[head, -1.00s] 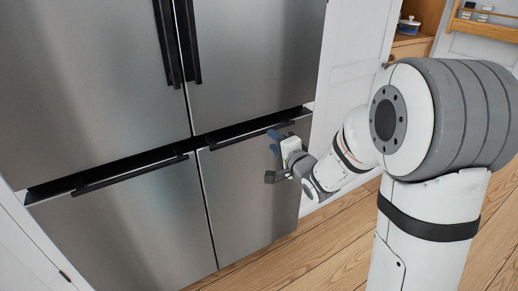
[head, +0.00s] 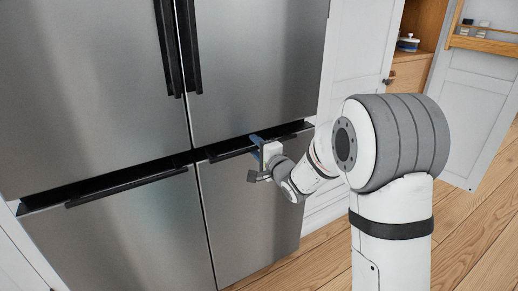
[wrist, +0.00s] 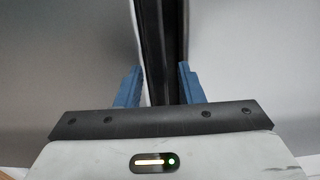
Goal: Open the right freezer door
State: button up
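The right freezer door (head: 246,215) is the lower right steel panel of the fridge and looks shut. Its black horizontal handle (head: 228,150) runs along the top edge. My gripper (head: 262,146) is at the handle, right of its middle. In the wrist view, the blue fingers of my gripper (wrist: 160,86) are apart, one on each side of the dark handle bar (wrist: 167,45). The fingers look open, and I cannot tell whether either touches the bar. The gripper body hides part of the handle in the head view.
The left freezer door (head: 120,235) and its handle (head: 125,186) are beside it. Two tall upper doors (head: 258,65) with vertical handles are above. A white cabinet panel (head: 360,75) stands to the right. Wooden floor (head: 320,262) is clear in front.

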grip_shut()
dwell(0.4)
